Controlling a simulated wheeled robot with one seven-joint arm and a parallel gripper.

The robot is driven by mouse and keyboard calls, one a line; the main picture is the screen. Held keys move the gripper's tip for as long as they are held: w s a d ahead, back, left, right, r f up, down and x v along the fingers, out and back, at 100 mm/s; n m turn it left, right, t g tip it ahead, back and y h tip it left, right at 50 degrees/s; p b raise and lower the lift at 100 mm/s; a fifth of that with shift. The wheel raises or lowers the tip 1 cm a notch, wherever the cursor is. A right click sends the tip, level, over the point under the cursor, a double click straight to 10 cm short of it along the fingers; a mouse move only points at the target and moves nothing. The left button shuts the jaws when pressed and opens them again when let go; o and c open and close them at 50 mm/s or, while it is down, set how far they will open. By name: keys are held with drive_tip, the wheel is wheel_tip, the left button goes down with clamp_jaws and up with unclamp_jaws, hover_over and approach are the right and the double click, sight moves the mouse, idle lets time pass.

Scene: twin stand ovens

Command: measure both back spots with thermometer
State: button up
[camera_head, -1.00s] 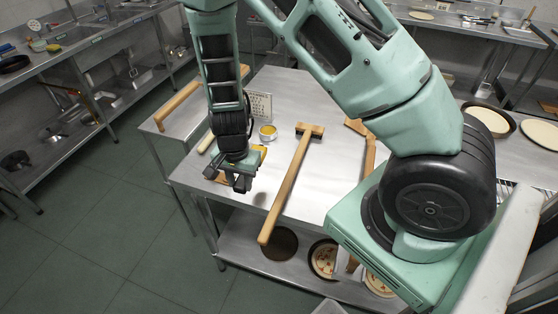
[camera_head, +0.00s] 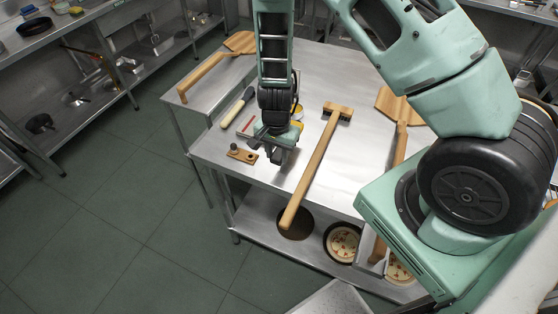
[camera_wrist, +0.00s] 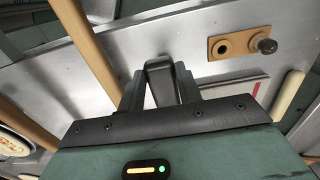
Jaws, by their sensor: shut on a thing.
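My gripper (camera_head: 281,158) hangs over the front left part of the steel table (camera_head: 315,178), pointing down. In the wrist view its jaws (camera_wrist: 160,80) are shut on a dark grey piece (camera_wrist: 159,72), which I take to be part of the thermometer. A small yellow patch (camera_head: 299,125) shows just behind the gripper in the head view; I cannot tell whether it belongs to the held thing. Most of the held thing is hidden by my wrist. No oven or back spot is recognisable in these views.
A wooden plate with a hole and knob (camera_head: 242,153) lies left of my gripper. A light-handled tool (camera_head: 238,106) lies behind it. A long wooden-handled tool (camera_head: 312,168) lies to the right, its handle overhanging the front edge. Pizzas (camera_head: 342,243) sit on the lower shelf. Floor at left is clear.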

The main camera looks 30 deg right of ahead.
sight(277, 164)
drive_tip(key=shift+f, duration=0.5)
drive_tip(key=shift+f+p, duration=0.5)
drive_tip(key=shift+f, duration=1.55)
drive_tip(key=shift+f, duration=0.15)
drive_tip(key=o, duration=1.1)
wheel_tip(277, 164, up, 12)
drive_tip(key=shift+r+b, duration=0.15)
drive_tip(key=shift+b, duration=0.85)
